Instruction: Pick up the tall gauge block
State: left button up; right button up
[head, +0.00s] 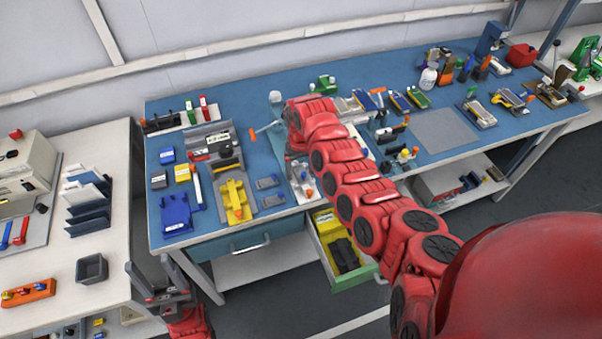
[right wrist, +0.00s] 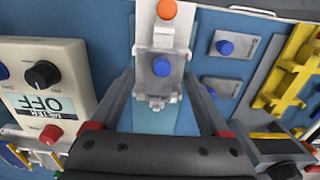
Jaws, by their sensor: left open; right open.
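In the right wrist view, a pale block with a blue knob (right wrist: 161,66) and one with an orange knob (right wrist: 165,12) stand in line on a white strip. I cannot tell for sure which is the tall gauge block. My right gripper (right wrist: 160,82) is open, its fingers on either side of the blue-knobbed block, not visibly gripping it. In the head view my right arm hides that gripper; an orange knob (head: 309,193) shows beside the arm. My left gripper (head: 165,283) is open and empty, low at the left, in front of the blue bench.
A meter box (right wrist: 45,88) reading OFF stands left of the right gripper. Small grey plates with blue knobs (right wrist: 226,46) and a yellow fixture (right wrist: 295,68) lie to its right. An open drawer (head: 350,282) juts out below the blue bench (head: 240,130). A side table (head: 55,255) stands left.

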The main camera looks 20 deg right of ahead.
grip_shut()
dwell(0.5)
